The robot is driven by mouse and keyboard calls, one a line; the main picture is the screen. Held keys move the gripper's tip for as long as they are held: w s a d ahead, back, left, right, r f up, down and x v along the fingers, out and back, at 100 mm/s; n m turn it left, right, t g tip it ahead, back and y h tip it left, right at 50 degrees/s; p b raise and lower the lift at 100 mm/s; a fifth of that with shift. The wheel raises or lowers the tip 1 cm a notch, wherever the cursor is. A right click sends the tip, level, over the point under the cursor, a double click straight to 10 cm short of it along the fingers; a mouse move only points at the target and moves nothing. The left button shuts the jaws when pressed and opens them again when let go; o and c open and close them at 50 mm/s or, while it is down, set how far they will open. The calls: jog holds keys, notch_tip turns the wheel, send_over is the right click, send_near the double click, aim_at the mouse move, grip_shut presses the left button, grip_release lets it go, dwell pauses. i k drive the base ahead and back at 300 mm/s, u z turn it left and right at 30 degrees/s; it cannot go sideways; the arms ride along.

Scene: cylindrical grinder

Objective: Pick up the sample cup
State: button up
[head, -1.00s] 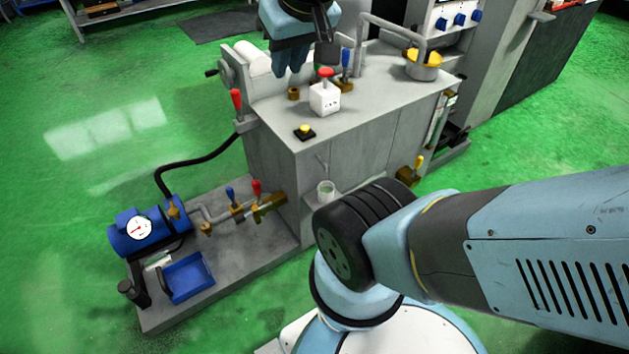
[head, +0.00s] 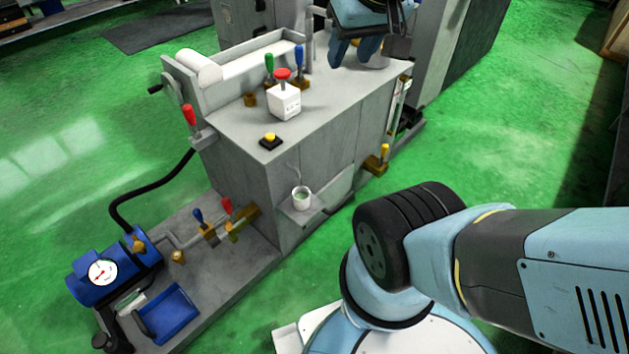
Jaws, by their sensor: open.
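The sample cup (head: 302,198), small and pale with greenish contents, stands upright on a small grey shelf (head: 325,207) on the front of the grey machine. My gripper (head: 352,52) is at the top of the head view, above the back right of the machine's top. Its blue fingers point down and are apart, with nothing seen between them. It is well above and behind the cup, not touching it.
On the machine top (head: 240,125) stand a white box with a red button (head: 285,98), a yellow button (head: 270,141) and green and blue levers. Valves with blue and red handles (head: 228,207) and a blue pump (head: 110,270) are at lower left. Green floor is clear at right.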

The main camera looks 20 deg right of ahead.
aim_at(301, 195)
jog(key=u, duration=0.5)
jog(key=i, duration=0.1)
jog(key=z, duration=2)
jog(key=k, duration=1.6)
jog(key=u, duration=1.7)
jog(key=i, duration=1)
jog(key=z, duration=0.1)
